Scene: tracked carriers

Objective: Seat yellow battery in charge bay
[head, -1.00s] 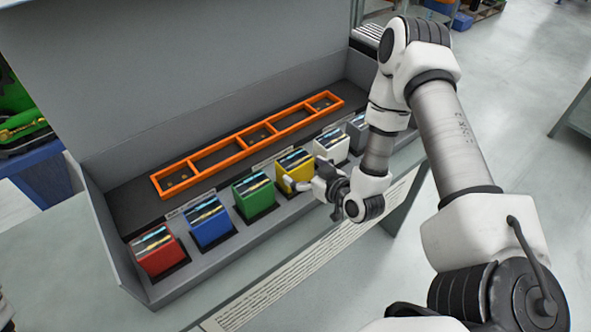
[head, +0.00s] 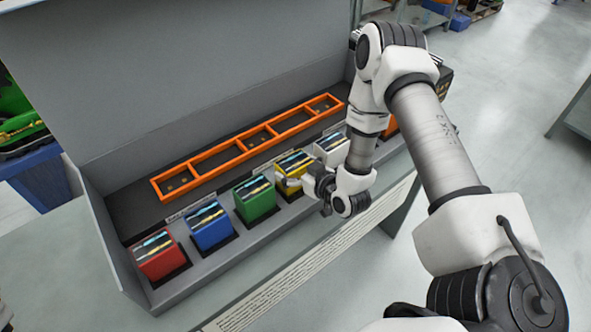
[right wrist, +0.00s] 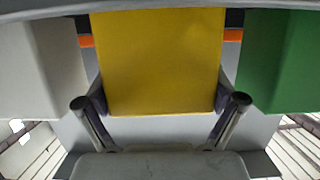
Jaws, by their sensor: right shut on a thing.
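The yellow battery (head: 294,163) is in the row of batteries on the front ledge, between the green and white ones. My right gripper (head: 291,181) is shut on it from the front. In the right wrist view the yellow battery (right wrist: 162,62) fills the middle, with one finger at each side. I cannot tell whether it is lifted off the ledge. The charge bay is an orange frame (head: 210,175) on a dark strip behind the row, with several compartments. Metal contacts show in some of them, and no battery stands in it. My left gripper is not seen.
The green battery (head: 255,200) and white battery (head: 331,148) stand close on either side. Blue (head: 210,226) and red (head: 159,256) batteries stand further left. A tall grey panel (head: 190,70) rises behind the bay. My right arm hides part of the row's right end.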

